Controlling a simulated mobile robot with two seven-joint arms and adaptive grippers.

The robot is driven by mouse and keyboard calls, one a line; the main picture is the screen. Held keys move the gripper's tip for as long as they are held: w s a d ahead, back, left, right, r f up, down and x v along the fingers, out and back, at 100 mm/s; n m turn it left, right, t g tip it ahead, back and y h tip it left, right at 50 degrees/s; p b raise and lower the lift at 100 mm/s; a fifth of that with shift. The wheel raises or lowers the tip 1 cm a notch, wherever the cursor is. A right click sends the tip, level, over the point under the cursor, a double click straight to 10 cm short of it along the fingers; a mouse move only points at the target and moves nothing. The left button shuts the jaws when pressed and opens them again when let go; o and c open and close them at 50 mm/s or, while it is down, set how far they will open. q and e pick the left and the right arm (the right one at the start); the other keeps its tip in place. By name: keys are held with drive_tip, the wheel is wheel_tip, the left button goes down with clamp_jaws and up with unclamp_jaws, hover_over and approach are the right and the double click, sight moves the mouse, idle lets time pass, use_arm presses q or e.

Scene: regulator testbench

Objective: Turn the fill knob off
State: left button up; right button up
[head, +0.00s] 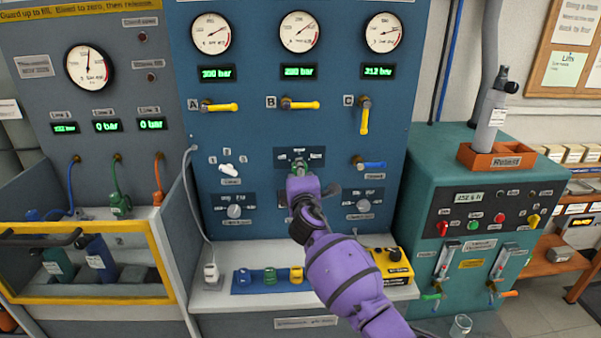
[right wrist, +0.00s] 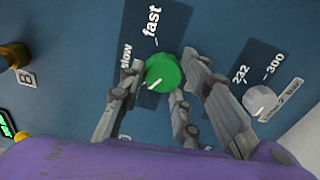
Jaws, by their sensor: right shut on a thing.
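The green knob (right wrist: 164,71) sits on a dark plate marked "slow" and "fast". In the right wrist view the knob's white line points to the lower left, away from "fast". Part of the plate on that side is hidden by a finger. My left gripper is not in view.
A grey knob (right wrist: 260,100) marked 232 and 300 is close beside the right finger. Yellow lever valves (head: 301,104) are above on the blue panel (head: 250,140). Below are a blue tray (head: 240,287) with coloured fittings and a yellow box (head: 392,265).

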drive_tip(key=o, duration=1)
drive_tip(key=shift+a+r, duration=0.1)
drive_tip(key=shift+r, duration=0.35)
drive_tip(key=shift+o, duration=0.4)
drive_tip(key=shift+f, duration=0.2)
drive_tip(key=shift+f, duration=0.1)
drive_tip(key=s, duration=1.2)
